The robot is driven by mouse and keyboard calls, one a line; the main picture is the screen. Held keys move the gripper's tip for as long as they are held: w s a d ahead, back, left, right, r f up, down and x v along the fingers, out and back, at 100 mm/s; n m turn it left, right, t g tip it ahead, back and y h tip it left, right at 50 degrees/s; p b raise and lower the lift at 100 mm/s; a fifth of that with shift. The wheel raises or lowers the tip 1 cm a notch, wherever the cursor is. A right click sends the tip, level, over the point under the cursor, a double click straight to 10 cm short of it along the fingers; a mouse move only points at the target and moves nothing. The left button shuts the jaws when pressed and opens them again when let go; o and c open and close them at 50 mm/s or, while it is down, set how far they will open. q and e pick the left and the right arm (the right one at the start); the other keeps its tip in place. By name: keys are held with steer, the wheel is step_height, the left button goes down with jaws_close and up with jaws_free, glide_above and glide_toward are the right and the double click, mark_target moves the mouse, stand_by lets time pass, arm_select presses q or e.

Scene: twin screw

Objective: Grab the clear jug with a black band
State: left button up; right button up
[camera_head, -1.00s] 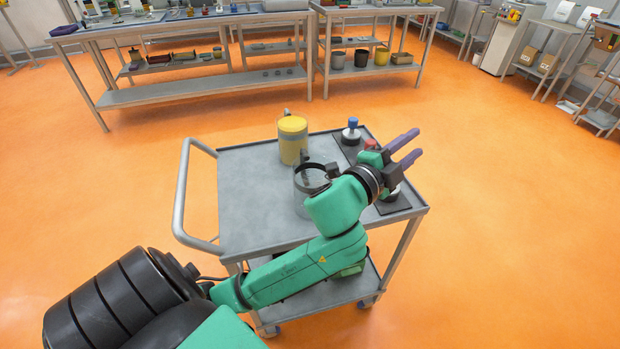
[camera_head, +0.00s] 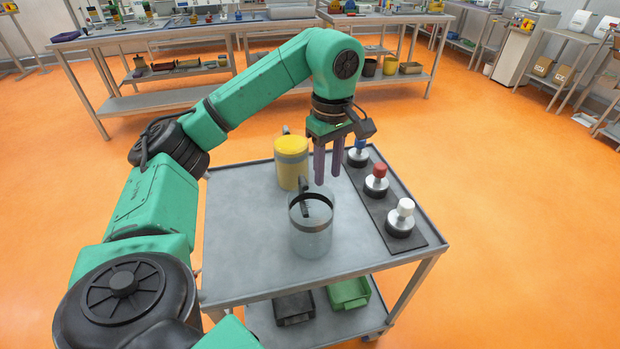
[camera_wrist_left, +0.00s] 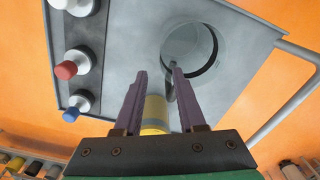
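The clear jug (camera_head: 311,238) with a black band near its rim stands upright on the grey cart top (camera_head: 240,225). Its dark handle is on the far side, toward the yellow jug. It also shows in the left wrist view (camera_wrist_left: 190,42), with the handle by the right finger's tip. My left gripper (camera_head: 326,182) points down with its two purple fingers apart and empty. It is above the cart, just behind and right of the clear jug's handle in the head view. I cannot tell whether a finger touches the handle. My right gripper is not in view.
A dark strip (camera_head: 385,212) at the right holds blue-, red- and white-topped knobs. Black (camera_head: 293,307) and green (camera_head: 349,292) bins sit on the lower shelf. The cart's left side is clear.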

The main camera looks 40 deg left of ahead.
mark_target(324, 202)
arm_select(q)
steer(key=f, duration=0.6)
steer(key=f+p, duration=0.1)
steer(key=f, duration=0.2)
steer(key=shift+s+a+f, duration=0.1)
steer(key=shift+s+a, duration=0.1)
steer(key=shift+a, duration=0.05)
steer(key=shift+w+f, duration=0.1)
steer(key=shift+f, duration=0.2)
jaws_close()
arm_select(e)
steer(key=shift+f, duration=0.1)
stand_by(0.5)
